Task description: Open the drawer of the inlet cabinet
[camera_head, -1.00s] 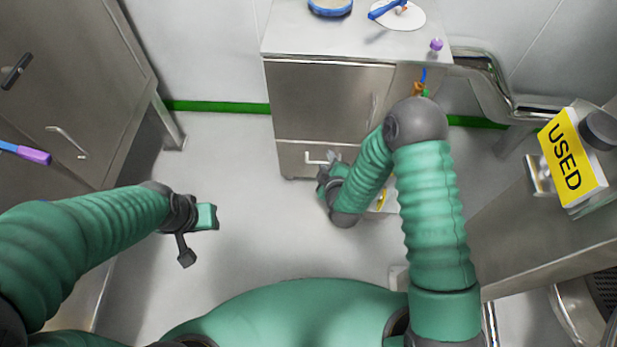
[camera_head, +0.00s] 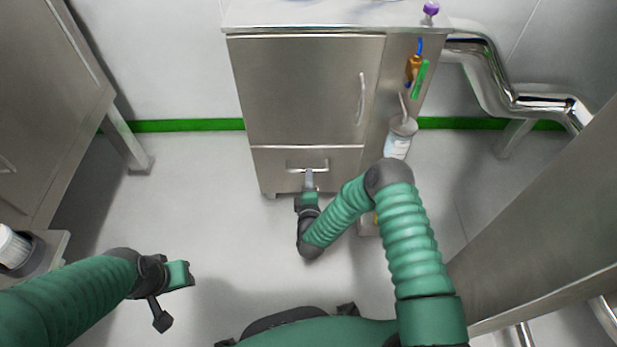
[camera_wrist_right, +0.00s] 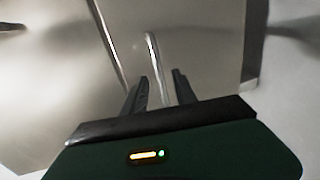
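The inlet cabinet (camera_head: 300,85) is a grey steel cabinet at the top centre of the head view. Its drawer (camera_head: 268,170) is the low front panel under a door and looks closed. The drawer's horizontal bar handle (camera_head: 320,165) also shows in the wrist view (camera_wrist_right: 153,55). My right gripper (camera_head: 309,178) is at the handle, pointing at the drawer front. In the wrist view its two dark fingers (camera_wrist_right: 160,85) stand apart on either side of the bar, with small gaps visible. My left gripper (camera_head: 172,290) hangs over the floor at lower left, away from the cabinet; its finger opening is unclear.
The cabinet door has a vertical handle (camera_head: 362,98). A bottle with a label (camera_head: 398,140) is at the cabinet's right side. Steel pipes (camera_head: 500,85) run at right, and steel furniture (camera_head: 550,220) stands at lower right. The floor (camera_head: 205,200) left of the cabinet is clear.

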